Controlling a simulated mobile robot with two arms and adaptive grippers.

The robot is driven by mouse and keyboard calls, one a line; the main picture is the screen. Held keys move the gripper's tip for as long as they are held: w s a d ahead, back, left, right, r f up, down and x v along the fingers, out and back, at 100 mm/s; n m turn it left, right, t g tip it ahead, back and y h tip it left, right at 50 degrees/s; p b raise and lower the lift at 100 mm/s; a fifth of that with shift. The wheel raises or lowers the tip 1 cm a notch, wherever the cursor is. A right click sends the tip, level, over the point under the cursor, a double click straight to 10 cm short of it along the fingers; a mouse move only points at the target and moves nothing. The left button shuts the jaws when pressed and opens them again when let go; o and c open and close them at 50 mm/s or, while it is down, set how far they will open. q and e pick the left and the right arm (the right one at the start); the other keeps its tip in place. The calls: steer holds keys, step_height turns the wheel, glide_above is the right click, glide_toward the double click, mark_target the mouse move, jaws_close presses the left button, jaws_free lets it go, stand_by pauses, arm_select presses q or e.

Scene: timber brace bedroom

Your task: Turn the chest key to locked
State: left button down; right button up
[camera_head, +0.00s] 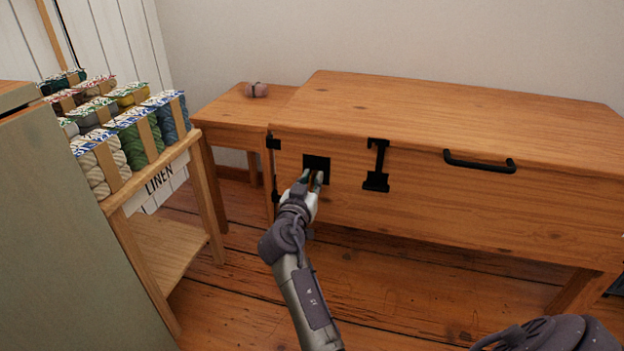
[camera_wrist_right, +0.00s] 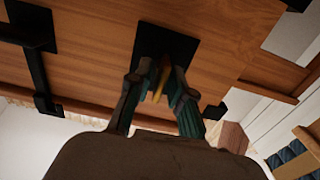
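The wooden chest (camera_head: 460,205) stands against the wall, its lid down. A black lock plate (camera_head: 316,161) is on the left of its front; it also shows in the right wrist view (camera_wrist_right: 179,45). A brass-coloured key (camera_wrist_right: 159,78) stands out from the plate, between the fingers of my right gripper (camera_wrist_right: 157,85). The right gripper (camera_head: 311,180) is at the plate in the head view, its fingers close together on the key. The fingers hide most of the key, so its exact turn is hard to read. My left gripper is not in view.
A black hasp (camera_head: 377,165) and a black handle (camera_head: 479,161) are on the chest front. A shelf unit (camera_head: 172,160) with several yarn skeins (camera_head: 139,136) stands left. Open floor lies in front.

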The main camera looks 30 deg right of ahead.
jaws_close()
